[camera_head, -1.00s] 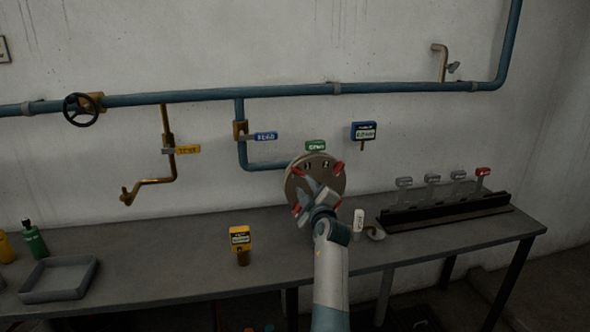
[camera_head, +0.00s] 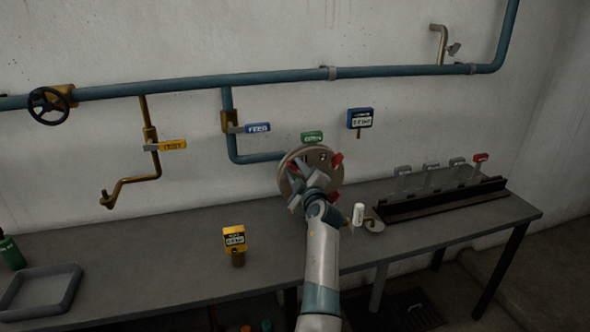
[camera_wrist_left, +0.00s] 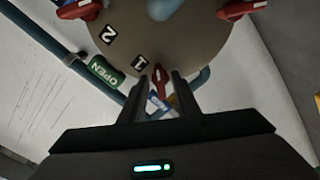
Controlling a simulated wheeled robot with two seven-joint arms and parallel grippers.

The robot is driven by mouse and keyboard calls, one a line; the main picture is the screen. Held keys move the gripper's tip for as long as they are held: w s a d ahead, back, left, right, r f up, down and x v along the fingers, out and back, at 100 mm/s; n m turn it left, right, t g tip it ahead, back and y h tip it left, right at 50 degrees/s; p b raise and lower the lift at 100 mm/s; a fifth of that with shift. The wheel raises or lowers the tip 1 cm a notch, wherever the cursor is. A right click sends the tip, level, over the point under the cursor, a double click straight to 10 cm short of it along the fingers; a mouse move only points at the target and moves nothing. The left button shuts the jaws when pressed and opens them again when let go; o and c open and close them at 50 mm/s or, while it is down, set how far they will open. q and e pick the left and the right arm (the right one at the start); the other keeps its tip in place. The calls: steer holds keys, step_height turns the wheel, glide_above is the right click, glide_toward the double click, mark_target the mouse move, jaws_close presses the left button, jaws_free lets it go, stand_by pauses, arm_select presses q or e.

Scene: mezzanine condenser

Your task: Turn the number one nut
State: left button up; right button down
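A round metal disc (camera_head: 329,178) hangs on the wall, with red nuts around its face. In the left wrist view the disc (camera_wrist_left: 205,45) carries the numbers 1 and 2. The red number one nut (camera_wrist_left: 159,80) sits beside the mark 1, near the disc's edge. My left gripper (camera_wrist_left: 160,78) is open, its two dark fingers apart on either side of this nut with a visible gap. In the head view my left gripper (camera_head: 308,176) is in front of the disc and hides part of it. My right gripper is not in view.
A green OPEN tag (camera_head: 312,137) is above the disc. Blue pipes (camera_head: 200,88) run along the wall. Below, a grey bench (camera_head: 165,240) bears a yellow device (camera_head: 235,238), a white cylinder (camera_head: 358,213), a tray (camera_head: 42,290) and a dark rack (camera_head: 440,200).

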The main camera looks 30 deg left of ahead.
arm_select(q)
jaws_close()
